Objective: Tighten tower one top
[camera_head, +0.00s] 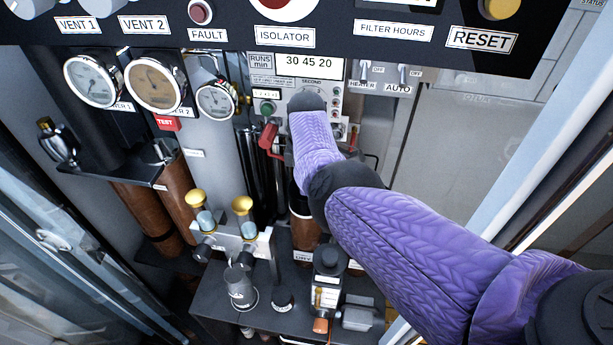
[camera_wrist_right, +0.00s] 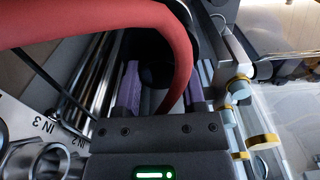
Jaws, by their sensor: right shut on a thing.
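My right gripper shows in the wrist view (camera_wrist_right: 164,88), with purple fingers on either side of a red curved handle (camera_wrist_right: 180,60) and a dark round part behind it. I take it to be shut on this red handle. In the head view my right arm covers the gripper, and a red handle part (camera_head: 268,138) shows just left of the arm. Two brown cylinders, left (camera_head: 137,212) and right (camera_head: 176,190), stand at the left under a black bracket. Gauges above carry partly hidden labels ending in 1 and 2. I cannot tell which part is tower one's top. My left gripper is out of view.
A black panel (camera_head: 345,45) with ISOLATOR and RESET labels overhangs the top. A metal lever fitting (camera_head: 57,143) is at far left.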

